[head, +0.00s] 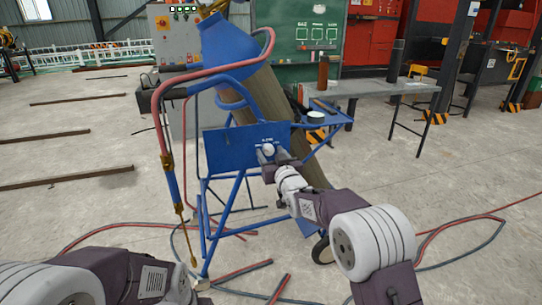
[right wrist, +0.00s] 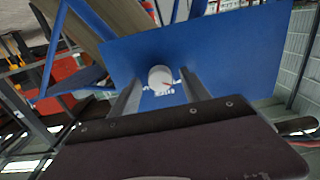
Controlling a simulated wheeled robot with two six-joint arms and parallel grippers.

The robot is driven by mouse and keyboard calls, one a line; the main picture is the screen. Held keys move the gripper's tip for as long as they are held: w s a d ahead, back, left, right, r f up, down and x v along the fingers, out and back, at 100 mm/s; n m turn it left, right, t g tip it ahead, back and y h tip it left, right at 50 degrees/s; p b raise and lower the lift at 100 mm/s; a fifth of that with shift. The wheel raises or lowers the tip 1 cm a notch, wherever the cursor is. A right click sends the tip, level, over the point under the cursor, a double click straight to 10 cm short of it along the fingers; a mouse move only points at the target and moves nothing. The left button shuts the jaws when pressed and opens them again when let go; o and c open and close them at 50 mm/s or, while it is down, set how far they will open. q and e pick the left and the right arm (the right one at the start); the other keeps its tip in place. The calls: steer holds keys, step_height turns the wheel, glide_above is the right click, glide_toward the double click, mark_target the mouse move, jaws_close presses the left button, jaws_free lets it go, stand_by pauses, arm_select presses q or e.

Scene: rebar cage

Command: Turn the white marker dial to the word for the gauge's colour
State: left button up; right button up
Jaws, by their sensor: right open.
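The white marker dial (head: 267,149) is a small round knob on a blue panel (head: 228,150) fixed to the blue cart frame. White lettering (right wrist: 160,91) beside the dial is too small to read surely. My right gripper (head: 273,154) is at the panel, open, with its fingers (right wrist: 161,80) on either side of the dial; contact cannot be told. My left gripper (head: 203,285) is low at the bottom left, its fingers unclear. I cannot make out a gauge.
A blue-collared tube (head: 290,120) leans on the cart behind the panel. A torch with a red hose (head: 158,100) hangs at its left. Hoses and short bars (head: 242,270) lie on the floor. A grey table (head: 370,86) and a green board (head: 300,30) stand behind.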

jaws_close()
steer(key=shift+m, duration=0.3)
steer(key=shift+r+m+p, duration=0.1)
steer(key=shift+m+p, duration=0.5)
steer(key=shift+m, duration=0.3)
steer(key=m+p, duration=0.1)
steer(key=m, duration=0.2)
steer(key=shift+m, duration=0.3)
steer(key=m+p, duration=0.2)
steer(key=m, duration=0.3)
steer(key=shift+m, duration=0.3)
